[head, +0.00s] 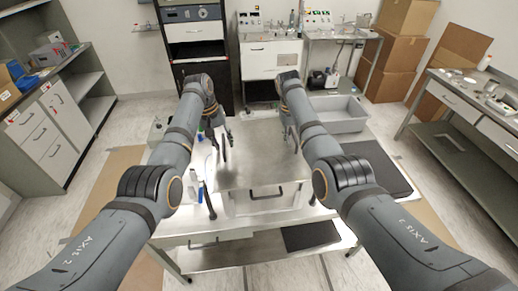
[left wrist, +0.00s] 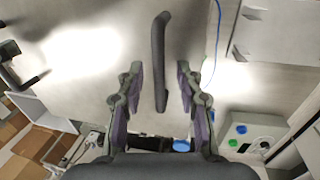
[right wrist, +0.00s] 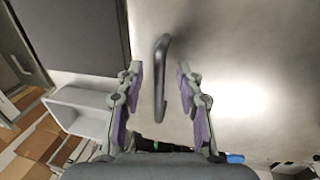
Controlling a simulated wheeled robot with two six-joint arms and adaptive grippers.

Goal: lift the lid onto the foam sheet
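The lid (head: 262,155) is a flat brushed-metal plate on top of a pale box on the table, with a dark bar handle near its left and right sides. The dark foam sheet (head: 385,178) lies flat on the table to its right; it also shows in the right wrist view (right wrist: 85,35). My left gripper (left wrist: 159,70) is open, with the left handle (left wrist: 160,50) between its fingers and a gap on each side. My right gripper (right wrist: 160,70) is open, with the right handle (right wrist: 160,85) between its fingers, also apart from them.
A grey bin (head: 338,115) stands behind the foam sheet; it also shows in the right wrist view (right wrist: 85,105). A small box with green and blue buttons (left wrist: 245,130) stands left of the lid. Small white and blue items (head: 195,186) sit at the table's left. The foam's top looks clear.

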